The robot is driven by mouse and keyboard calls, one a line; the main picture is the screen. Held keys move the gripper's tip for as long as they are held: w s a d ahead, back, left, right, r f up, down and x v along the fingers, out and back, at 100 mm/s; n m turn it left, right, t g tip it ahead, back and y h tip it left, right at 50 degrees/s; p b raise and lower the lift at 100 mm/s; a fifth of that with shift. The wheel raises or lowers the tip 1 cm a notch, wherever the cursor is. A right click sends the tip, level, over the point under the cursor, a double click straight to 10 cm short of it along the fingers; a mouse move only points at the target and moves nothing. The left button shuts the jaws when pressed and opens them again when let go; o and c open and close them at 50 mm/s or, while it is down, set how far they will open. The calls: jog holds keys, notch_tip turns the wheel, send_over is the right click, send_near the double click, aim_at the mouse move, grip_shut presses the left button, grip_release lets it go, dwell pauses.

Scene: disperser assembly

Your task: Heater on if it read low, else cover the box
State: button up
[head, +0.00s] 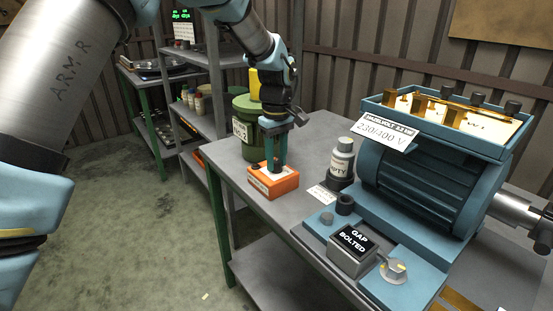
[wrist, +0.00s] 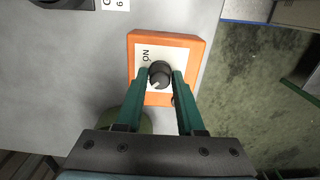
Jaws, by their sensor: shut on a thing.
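An orange switch box (head: 265,186) with a white plate stands at the left end of the bench. In the wrist view the orange box (wrist: 197,52) carries a black round knob (wrist: 159,74) and the word ON beside it. A pale pointer mark shows at the knob's lower left. My gripper (head: 276,166) points down over the box, and in the wrist view its green fingers (wrist: 162,78) are shut on the knob, one on each side. The blue motor's terminal box (head: 440,122) is open on top, with brass parts and dark posts showing inside.
A green drum (head: 250,135) stands behind my gripper. A small labelled bottle (head: 343,158) stands between the orange box and the motor (head: 420,180). A dark display box (head: 352,250) reads GAP BOLTED, beside a bolt (head: 396,270). Shelves (head: 200,90) stand behind left.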

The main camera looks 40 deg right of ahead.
grip_shut()
jog(key=shift+m, duration=0.4)
jog(key=m+p, duration=0.1)
jog(key=m, duration=0.2)
jog(key=shift+r+m, duration=0.1)
jog(key=shift+m, duration=0.3)
jog(key=m, duration=0.4)
jog(key=shift+w+m+p, duration=0.1)
jog(key=shift+m+p, duration=0.2)
jog(key=m, duration=0.4)
jog(key=shift+p, duration=0.4)
jog(key=m, duration=0.4)
jog(key=shift+m+p, duration=0.3)
jog(key=shift+p, duration=0.05)
jog(key=o, duration=0.9)
grip_release()
jog(key=shift+c, duration=0.2)
